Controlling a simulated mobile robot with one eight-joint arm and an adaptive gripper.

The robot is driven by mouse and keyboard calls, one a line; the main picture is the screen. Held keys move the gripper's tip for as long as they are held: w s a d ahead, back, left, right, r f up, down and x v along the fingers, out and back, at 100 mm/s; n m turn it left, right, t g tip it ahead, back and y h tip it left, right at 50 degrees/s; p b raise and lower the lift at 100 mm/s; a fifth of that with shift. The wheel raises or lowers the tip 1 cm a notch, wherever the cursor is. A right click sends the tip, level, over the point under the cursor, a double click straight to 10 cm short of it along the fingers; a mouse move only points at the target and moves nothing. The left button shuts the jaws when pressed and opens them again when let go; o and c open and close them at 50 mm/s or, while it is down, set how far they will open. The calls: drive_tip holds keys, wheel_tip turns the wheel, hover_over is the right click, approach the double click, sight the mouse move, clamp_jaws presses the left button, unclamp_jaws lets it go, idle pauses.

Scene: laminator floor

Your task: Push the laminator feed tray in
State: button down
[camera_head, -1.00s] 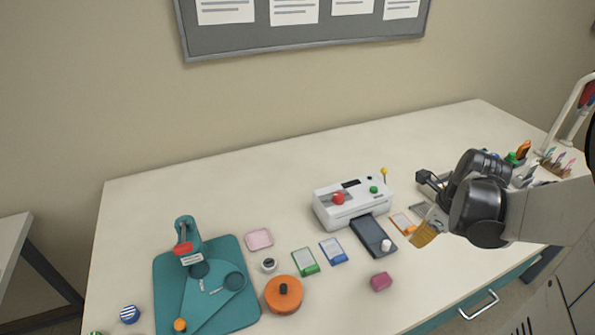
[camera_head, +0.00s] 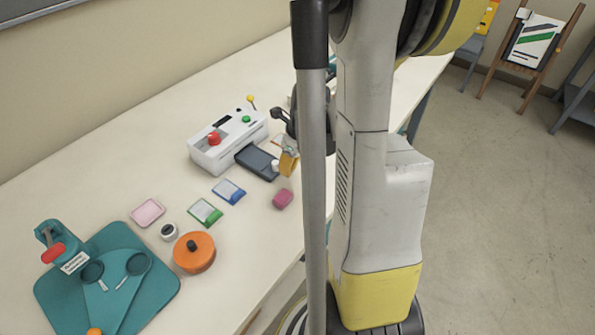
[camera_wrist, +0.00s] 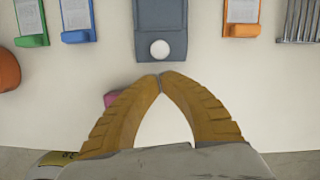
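The laminator (camera_head: 226,141) is a white box with a red knob and a green button, on the table in the head view. Its dark grey feed tray (camera_head: 256,161) sticks out of the front and carries a white knob (camera_wrist: 160,49) near its outer end. In the wrist view the tray (camera_wrist: 160,18) is at top centre. My gripper (camera_wrist: 159,79) has yellow-brown fingers with their tips together and nothing between them. The tips are just in front of the tray's outer end; I cannot tell whether they touch it.
Green-edged (camera_head: 205,212) and blue-edged (camera_head: 229,191) card holders lie left of the tray, an orange one (camera_wrist: 242,15) right of it. A pink block (camera_head: 282,199) sits near the fingers. An orange round object (camera_head: 194,252) and teal board (camera_head: 150,292) are farther left.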

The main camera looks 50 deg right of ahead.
sight(264, 163)
drive_tip(key=shift+w+a, duration=0.1)
drive_tip(key=shift+w, duration=0.3)
drive_tip(key=shift+w, duration=0.1)
drive_tip(key=w, duration=0.7)
drive_tip(key=shift+w+a, duration=0.25)
drive_tip(key=shift+a, duration=0.05)
drive_tip(key=shift+s, duration=0.1)
